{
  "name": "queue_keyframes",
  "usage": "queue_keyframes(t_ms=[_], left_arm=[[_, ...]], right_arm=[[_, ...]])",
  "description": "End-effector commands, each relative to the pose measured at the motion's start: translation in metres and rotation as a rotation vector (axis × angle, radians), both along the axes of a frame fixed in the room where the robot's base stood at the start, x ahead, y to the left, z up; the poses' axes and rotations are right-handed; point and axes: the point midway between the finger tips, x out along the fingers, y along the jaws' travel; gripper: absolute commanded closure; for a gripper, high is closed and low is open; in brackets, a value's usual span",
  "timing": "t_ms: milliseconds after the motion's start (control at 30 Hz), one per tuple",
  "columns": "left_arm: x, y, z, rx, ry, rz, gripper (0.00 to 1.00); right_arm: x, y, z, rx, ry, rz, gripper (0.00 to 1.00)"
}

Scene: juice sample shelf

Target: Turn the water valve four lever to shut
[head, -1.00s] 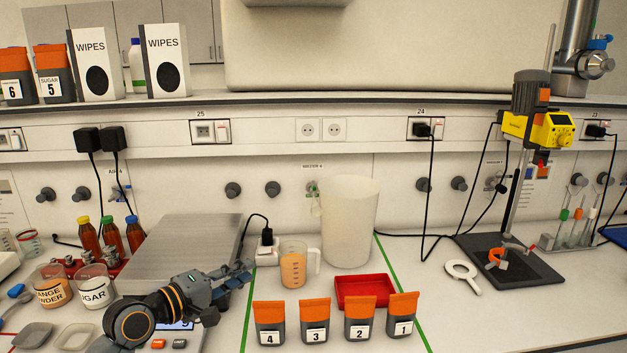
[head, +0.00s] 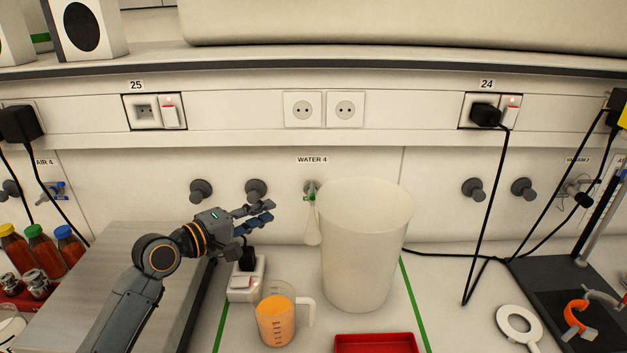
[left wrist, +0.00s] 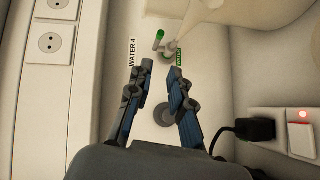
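The water valve four (head: 311,189) is on the back wall under the label WATER 4 (head: 312,160). It has a small green lever (left wrist: 159,38), seen in the left wrist view, and a pale spout hanging below. My left gripper (head: 270,211) is just left of the valve and apart from it. In the left wrist view my left gripper (left wrist: 161,72) is open and empty, its two fingers pointing toward the valve. The lever's exact angle is hard to tell. My right gripper is not in view.
A tall white bucket (head: 364,250) stands right of the valve, close by the spout. A measuring jug (head: 277,316) with orange content and a power socket block (head: 246,280) sit below my left gripper. Grey knobs (head: 256,190) stick out of the wall left of the valve.

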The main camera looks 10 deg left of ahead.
Motion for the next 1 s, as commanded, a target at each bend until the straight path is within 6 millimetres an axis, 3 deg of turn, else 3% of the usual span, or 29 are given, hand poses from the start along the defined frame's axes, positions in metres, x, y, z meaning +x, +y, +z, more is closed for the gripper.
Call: queue_keyframes(t_ms=[100, 300, 700, 1000], left_arm=[[0.005, -0.003, 0.000, -0.001, 0.000, -0.001, 0.80], [0.032, -0.021, -0.002, -0.004, 0.001, -0.001, 0.80], [0.098, -0.064, -0.015, -0.002, 0.001, 0.000, 0.80], [0.114, -0.075, -0.020, 0.000, 0.000, 0.000, 0.80]], right_arm=[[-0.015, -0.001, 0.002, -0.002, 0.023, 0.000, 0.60], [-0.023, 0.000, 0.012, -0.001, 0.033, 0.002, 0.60], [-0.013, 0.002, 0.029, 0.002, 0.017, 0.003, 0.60], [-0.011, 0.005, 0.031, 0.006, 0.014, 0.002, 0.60]])
